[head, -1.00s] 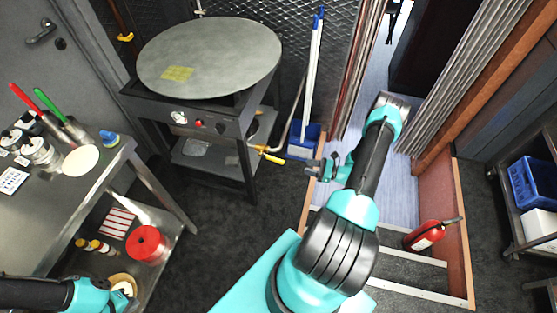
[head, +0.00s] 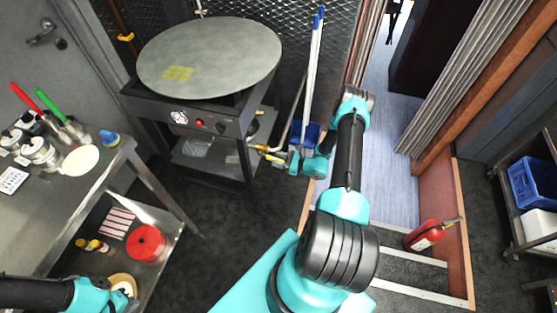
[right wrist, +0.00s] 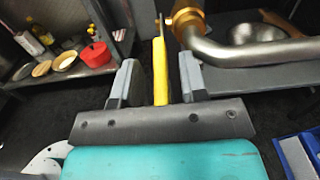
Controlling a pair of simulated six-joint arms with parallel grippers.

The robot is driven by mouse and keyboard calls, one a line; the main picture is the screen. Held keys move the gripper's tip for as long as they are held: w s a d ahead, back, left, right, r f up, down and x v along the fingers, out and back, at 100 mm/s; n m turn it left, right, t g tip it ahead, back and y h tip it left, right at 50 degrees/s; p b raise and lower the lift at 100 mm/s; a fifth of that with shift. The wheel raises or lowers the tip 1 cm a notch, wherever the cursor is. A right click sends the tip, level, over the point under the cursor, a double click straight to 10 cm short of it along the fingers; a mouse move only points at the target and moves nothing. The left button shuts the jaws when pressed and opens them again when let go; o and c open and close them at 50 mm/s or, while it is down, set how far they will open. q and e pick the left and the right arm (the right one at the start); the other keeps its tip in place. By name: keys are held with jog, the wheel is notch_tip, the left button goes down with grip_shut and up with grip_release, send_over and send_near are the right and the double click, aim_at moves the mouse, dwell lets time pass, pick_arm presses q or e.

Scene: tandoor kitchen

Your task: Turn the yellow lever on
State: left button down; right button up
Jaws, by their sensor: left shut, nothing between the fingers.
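The yellow lever (right wrist: 160,72) stands out from a brass valve (right wrist: 184,20) on a steel pipe beside the griddle stand. In the head view the yellow lever (head: 274,158) is partly hidden by my right gripper (head: 283,160). In the right wrist view my right gripper (right wrist: 158,82) is open, with the lever between its two grey fingers and gaps showing on both sides. My left gripper (head: 122,293) is shut and empty at the lower left, near the side table's lower shelf.
A round griddle (head: 210,57) sits on a black stand with knobs. A blue bucket (head: 308,133) with long-handled tools stands behind my right gripper. The steel table (head: 60,195) is at left. A yellow handle (head: 125,37) is on a pipe at upper left.

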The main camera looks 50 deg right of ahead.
grip_shut()
dwell(0.4)
